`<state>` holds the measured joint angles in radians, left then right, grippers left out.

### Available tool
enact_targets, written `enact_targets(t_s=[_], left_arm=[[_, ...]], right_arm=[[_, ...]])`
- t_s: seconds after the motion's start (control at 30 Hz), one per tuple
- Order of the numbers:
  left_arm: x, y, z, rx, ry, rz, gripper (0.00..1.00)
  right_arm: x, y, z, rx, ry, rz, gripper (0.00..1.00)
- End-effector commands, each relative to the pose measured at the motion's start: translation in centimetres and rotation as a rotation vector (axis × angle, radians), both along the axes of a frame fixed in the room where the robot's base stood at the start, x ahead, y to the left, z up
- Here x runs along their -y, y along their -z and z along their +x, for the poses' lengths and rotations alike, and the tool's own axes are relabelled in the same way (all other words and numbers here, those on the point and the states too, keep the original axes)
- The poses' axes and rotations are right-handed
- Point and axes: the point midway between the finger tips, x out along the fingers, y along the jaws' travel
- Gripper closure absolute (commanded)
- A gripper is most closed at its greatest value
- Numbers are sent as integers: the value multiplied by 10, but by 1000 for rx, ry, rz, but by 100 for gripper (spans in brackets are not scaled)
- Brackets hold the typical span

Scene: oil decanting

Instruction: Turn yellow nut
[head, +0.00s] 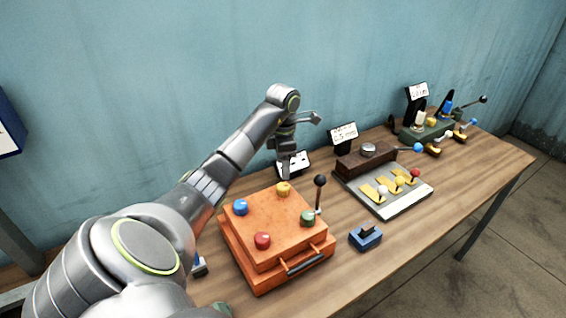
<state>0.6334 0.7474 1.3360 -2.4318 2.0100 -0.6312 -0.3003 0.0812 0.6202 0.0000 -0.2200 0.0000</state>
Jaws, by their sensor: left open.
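The yellow nut (283,188) sits on top of the orange box (283,219), near its back right edge. A blue nut (240,207), a red nut (262,241) and a green nut (307,218) sit on the same lid. My left arm reaches in from the left, and its open gripper (286,174) points down just above the yellow nut. Whether the fingertips touch the nut is too small to tell. My right gripper is not in view.
A black-knobbed lever (319,183) stands at the box's right side. A small blue switch block (366,237) lies right of the box. A grey panel with coloured levers (384,190) and a green device (427,131) stand farther right. The table front (420,235) is clear.

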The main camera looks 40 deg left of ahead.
Motion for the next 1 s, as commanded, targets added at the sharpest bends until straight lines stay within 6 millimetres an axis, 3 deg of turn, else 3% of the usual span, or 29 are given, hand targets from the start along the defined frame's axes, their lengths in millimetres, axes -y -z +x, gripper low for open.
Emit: enact_targets(t_s=[0.03, 0.6, 1.0], left_arm=[[0, -13, 0, 0, 0, 0, 41], [0, -79, 0, 1, 0, 0, 41], [0, -87, 0, 2, 0, 0, 41]], right_arm=[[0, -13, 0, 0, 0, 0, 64], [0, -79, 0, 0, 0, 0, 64], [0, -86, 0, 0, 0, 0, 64]])
